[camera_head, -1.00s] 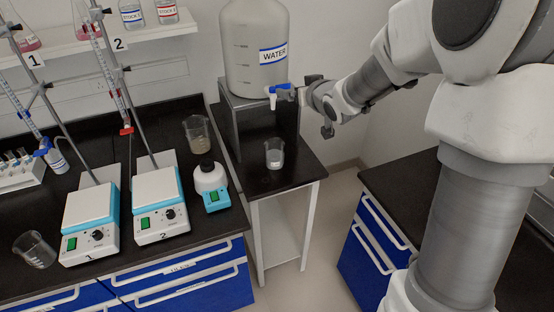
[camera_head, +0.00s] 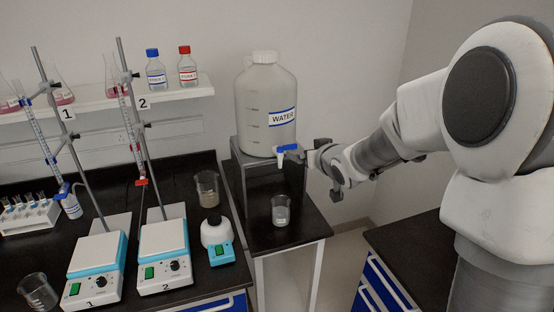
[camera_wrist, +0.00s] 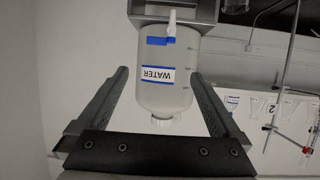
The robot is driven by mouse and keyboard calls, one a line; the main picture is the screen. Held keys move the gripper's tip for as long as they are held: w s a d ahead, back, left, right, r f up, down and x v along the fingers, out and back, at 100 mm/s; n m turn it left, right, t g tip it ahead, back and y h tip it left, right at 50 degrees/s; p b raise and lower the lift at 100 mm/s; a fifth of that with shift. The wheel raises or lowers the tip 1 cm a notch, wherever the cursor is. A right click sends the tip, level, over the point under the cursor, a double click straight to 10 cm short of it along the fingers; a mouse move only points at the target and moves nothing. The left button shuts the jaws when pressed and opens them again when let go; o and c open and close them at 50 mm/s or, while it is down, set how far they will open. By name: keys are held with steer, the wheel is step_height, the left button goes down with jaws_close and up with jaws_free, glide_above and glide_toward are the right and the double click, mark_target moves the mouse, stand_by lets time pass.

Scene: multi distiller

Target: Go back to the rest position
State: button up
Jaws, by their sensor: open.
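My gripper (camera_head: 322,165) is at the right of the white water jug (camera_head: 266,110), close beside its blue-handled tap (camera_head: 288,151) in the head view. In the wrist view, my gripper (camera_wrist: 160,75) is open, with its two fingers apart and nothing held. The jug (camera_wrist: 165,100) shows upside down between and beyond the fingers there. I cannot tell from these views whether a fingertip touches the tap. A beaker (camera_head: 281,211) with some liquid stands on the small black stand table below the tap.
Two numbered hotplates (camera_head: 165,257) with burette stands, a small blue-and-white mixer (camera_head: 217,238) and another beaker (camera_head: 207,189) fill the left bench. A shelf (camera_head: 120,103) with bottles and flasks hangs above. A black-topped cabinet (camera_head: 405,250) stands at the right.

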steer(key=s+d+r+m+g+h, duration=0.1)
steer(key=s+d+r+g+h, duration=0.15)
steer(key=s, duration=0.55)
steer(key=s+d+r+m+g+h, duration=0.1)
steer(key=s+d+r+h, duration=0.15)
steer(key=s, duration=0.65)
steer(key=s+f+g+y, duration=0.1)
steer(key=s+g, duration=0.1)
steer(key=s, duration=0.7)
steer(key=s+f+g, duration=0.1)
steer(key=s+g, duration=0.1)
steer(key=s, duration=0.8)
steer(key=shift+s+a+f+m+y, duration=0.25)
steer(key=shift+s+f+m+y, duration=0.05)
steer(key=shift+m+y, duration=0.1)
